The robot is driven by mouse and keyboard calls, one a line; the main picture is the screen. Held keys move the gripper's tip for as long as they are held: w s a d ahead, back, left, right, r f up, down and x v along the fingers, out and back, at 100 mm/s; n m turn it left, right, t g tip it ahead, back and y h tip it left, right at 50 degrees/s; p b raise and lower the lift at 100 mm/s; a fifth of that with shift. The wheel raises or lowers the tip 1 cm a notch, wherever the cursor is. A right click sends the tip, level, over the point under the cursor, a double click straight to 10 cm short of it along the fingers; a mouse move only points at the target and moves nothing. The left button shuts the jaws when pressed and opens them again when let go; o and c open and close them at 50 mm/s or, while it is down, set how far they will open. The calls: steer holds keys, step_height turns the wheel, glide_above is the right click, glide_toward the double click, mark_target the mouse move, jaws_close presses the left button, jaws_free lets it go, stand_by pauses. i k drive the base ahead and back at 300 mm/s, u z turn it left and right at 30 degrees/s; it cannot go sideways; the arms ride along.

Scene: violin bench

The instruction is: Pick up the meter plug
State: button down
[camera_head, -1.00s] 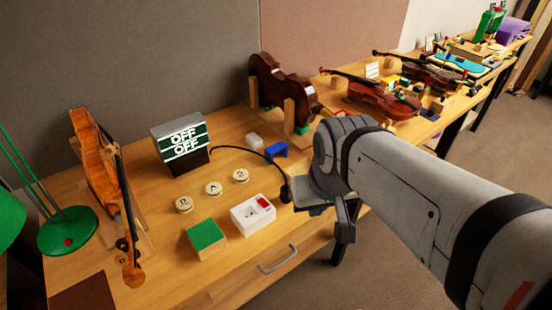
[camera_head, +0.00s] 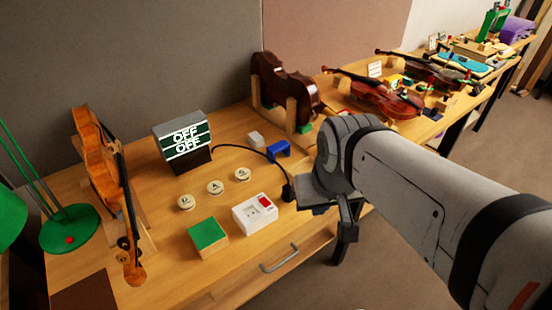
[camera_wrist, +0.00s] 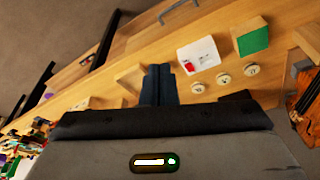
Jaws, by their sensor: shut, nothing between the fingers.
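The meter plug (camera_head: 288,192) is a small black piece at the end of a black cable. It stands near the bench's front edge, right of the white socket box (camera_head: 255,213). I cannot clearly make out the plug in the wrist view.
A green-topped block (camera_head: 208,237) and several round lettered buttons (camera_head: 215,187) lie left of the white box. A blue block (camera_head: 279,150) sits behind the plug. A violin (camera_head: 100,170) stands at left, a brown violin body (camera_head: 280,85) at the back. A drawer handle (camera_head: 279,258) is in front.

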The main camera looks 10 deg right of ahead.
mark_target(288, 196)
steer(key=z, duration=0.45)
steer(key=k, duration=1.15)
steer(key=u, duration=0.55)
steer(key=i, duration=1)
steer(key=u, duration=0.1)
